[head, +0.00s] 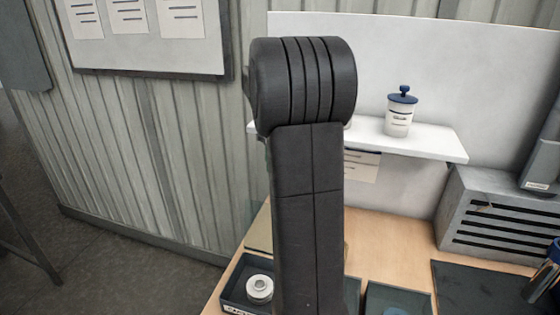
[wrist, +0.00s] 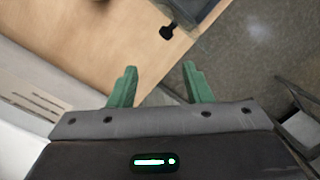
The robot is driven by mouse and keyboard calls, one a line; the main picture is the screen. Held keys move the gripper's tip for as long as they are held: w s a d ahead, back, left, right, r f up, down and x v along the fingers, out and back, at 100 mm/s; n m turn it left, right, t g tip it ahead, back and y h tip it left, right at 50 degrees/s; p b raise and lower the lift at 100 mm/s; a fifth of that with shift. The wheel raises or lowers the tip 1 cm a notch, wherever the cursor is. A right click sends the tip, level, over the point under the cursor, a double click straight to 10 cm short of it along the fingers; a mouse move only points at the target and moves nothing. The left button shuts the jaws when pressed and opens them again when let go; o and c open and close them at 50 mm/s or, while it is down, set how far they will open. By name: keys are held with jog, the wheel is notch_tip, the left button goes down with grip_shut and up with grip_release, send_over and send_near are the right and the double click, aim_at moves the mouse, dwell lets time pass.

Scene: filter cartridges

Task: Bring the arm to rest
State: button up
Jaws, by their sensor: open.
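My gripper (wrist: 159,82) shows in the wrist view with its two green fingers apart and nothing between them. It points over the edge of the wooden bench, with the grey floor beyond. In the head view my dark arm stands upright in the middle and hides part of the shelf and bench behind it; the gripper itself is not seen there. A white filter cartridge with a blue cap (head: 399,112) stands upright on the white shelf (head: 440,146). A white round part (head: 259,288) lies in a dark tray (head: 234,283) at the bench's left.
The wooden bench (head: 393,236) has bare room right of my arm. A grey slotted box (head: 490,222) stands at the right, with a dark mat (head: 470,287) in front. A dark teal tray (head: 399,300) sits at the front. A corrugated wall (head: 160,150) is at the left.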

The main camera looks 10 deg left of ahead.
notch_tip(320, 180, down, 14)
jog(key=s+p, duration=0.1)
jog(key=s, duration=0.1)
jog(key=shift+r, duration=0.15)
dwell(0.4)
jog(key=shift+a, duration=0.15)
